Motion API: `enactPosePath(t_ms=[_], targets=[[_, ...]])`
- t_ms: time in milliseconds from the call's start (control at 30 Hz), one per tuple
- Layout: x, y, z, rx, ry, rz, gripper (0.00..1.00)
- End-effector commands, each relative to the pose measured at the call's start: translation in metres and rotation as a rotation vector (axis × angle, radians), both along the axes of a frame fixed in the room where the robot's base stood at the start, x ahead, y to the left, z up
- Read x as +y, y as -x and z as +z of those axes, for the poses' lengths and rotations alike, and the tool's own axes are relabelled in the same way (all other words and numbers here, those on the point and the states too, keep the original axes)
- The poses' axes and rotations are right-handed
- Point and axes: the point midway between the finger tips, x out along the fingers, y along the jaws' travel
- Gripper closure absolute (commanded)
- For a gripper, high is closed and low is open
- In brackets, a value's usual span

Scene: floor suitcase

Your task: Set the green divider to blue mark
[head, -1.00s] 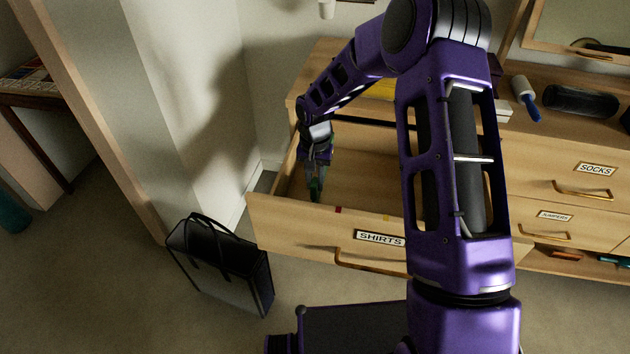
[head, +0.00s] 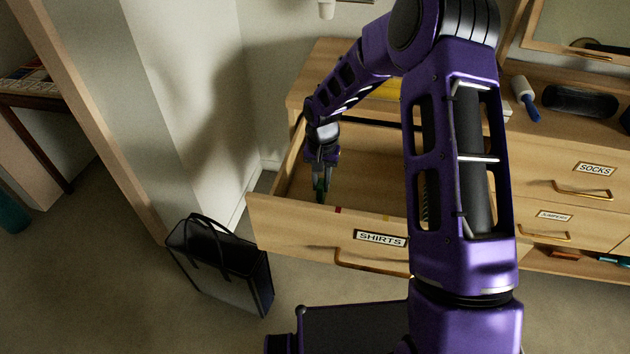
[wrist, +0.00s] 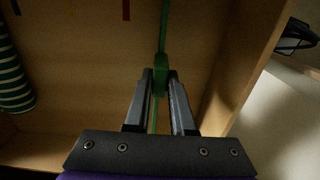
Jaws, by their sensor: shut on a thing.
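My gripper (wrist: 161,82) is shut on the raised tab of the green divider (wrist: 163,35), with one finger on each side. The divider is a thin upright strip running across the drawer in the wrist view. In the head view my gripper (head: 320,192) is low inside the open SHIRTS drawer (head: 300,225), near its left end and front wall. A red mark (head: 338,211) shows on the front wall's top edge, right of the gripper. In the wrist view the red mark (wrist: 126,10) and an orange mark (wrist: 16,7) lie left of the divider. I make out no blue mark.
A green-and-white striped item (wrist: 12,75) lies in the drawer at the left of the wrist view. A black bag (head: 220,262) stands on the floor left of the drawer. SOCKS (head: 595,168) and JUMPERS drawers are shut at the right.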

Motion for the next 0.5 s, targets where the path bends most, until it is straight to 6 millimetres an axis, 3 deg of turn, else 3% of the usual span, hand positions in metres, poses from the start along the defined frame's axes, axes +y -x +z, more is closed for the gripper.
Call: enactPosePath(t_ms=[167, 500], targets=[[-0.043, 0.012, 0.002, 0.001, 0.004, -0.007, 1.00], [-0.150, 0.044, 0.002, 0.001, 0.004, -0.010, 1.00]])
